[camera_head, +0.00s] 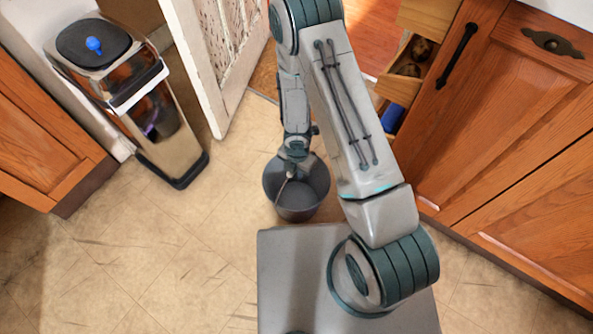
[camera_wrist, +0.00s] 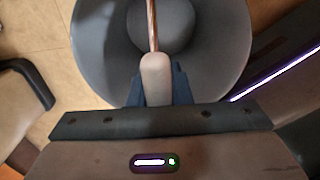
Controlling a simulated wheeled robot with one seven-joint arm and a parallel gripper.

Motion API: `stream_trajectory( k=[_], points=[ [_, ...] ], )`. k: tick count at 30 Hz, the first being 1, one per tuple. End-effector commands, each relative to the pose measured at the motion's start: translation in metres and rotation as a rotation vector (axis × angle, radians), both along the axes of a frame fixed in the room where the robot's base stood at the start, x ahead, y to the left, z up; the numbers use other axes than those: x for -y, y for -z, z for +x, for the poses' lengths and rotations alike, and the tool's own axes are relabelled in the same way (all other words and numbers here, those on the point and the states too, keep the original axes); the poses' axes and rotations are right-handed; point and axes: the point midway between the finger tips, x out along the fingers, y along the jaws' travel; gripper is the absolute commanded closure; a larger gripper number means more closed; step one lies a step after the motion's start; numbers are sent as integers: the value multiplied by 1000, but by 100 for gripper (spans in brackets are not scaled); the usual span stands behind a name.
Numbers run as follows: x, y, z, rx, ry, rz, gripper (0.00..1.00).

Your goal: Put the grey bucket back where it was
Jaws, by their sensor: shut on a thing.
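The grey bucket (camera_head: 298,205) is upright at the centre of the head view, just beyond the front of my base. I cannot tell whether it touches the tiled floor or hangs just above it. My gripper (camera_head: 293,158) is over the bucket's far side and is shut on its handle. In the wrist view the bucket (camera_wrist: 225,65) opens below my gripper (camera_wrist: 158,88), and its inside looks empty. The pale handle grip (camera_wrist: 156,72) sits between my dark fingers, with a thin copper-coloured wire running on from it.
A shiny bin (camera_head: 165,125) with a blue item (camera_head: 94,45) on its lid stands at left. A white, worn door (camera_head: 215,65) is behind it. Wooden cabinets (camera_head: 480,110) line the right, near open drawers (camera_head: 400,85). The floor (camera_head: 185,255) at left is clear.

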Motion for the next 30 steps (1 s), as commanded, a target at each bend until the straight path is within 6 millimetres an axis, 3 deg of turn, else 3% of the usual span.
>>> stream_trajectory(
  k=[7, 8, 10, 22, 30],
  points=[
    [0, 3, 0, 1, 1, 1, 100],
    [0, 3, 0, 0, 1, 0, 80],
    [0, 2, 0, 0, 1, 0, 60],
    [0, -4, 0, 0, 1, 0, 60],
    [1, -54, 1, 1, 4, 2, 60]
  ],
)
